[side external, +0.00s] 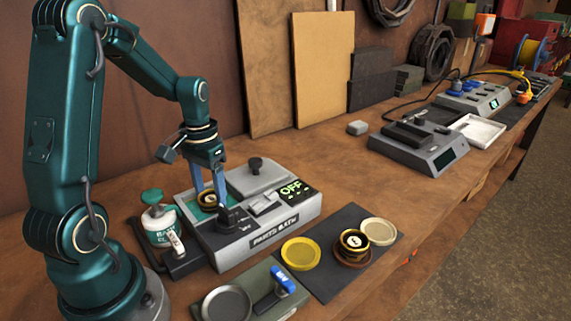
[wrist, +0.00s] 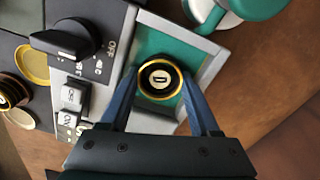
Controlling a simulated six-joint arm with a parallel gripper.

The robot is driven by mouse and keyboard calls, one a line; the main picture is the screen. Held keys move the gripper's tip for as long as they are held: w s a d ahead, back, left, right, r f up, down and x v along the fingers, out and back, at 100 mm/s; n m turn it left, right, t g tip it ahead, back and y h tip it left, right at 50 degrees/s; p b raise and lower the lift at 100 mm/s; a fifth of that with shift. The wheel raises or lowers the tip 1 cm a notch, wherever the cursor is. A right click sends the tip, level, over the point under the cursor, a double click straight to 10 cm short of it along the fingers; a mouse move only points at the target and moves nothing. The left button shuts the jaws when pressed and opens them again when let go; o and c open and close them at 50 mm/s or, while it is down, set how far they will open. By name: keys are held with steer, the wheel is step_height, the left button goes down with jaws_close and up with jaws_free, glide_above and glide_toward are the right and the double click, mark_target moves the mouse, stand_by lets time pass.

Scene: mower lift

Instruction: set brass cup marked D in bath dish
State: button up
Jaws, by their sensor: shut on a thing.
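My gripper (side external: 208,185) is shut on a brass cup (side external: 207,200), with a blue finger on each side of it. In the wrist view the cup (wrist: 160,80) has a bright brass rim, a dark inside and a pale disc with a small mark that looks like a sideways D. The cup is over the green-floored bath dish (wrist: 163,43) of the grey parts bath (side external: 262,238). I cannot tell whether its base touches the dish floor. The fingers hide part of the dish in the side view.
The bath has a black knob (wrist: 68,38), switches and a lit OFF display (side external: 291,188). A green-capped bottle (side external: 158,222) stands close left. Another brass cup (side external: 353,241), a yellow dish (side external: 300,253) and a cream dish (side external: 378,231) are on a dark mat. The middle bench is mostly clear.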

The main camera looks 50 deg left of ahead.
mark_target(211, 199)
steer(key=shift+f, duration=0.65)
stand_by(0.3)
steer(key=o, duration=1.1)
steer(key=shift+r, duration=0.15)
steer(key=shift+r, duration=5.4)
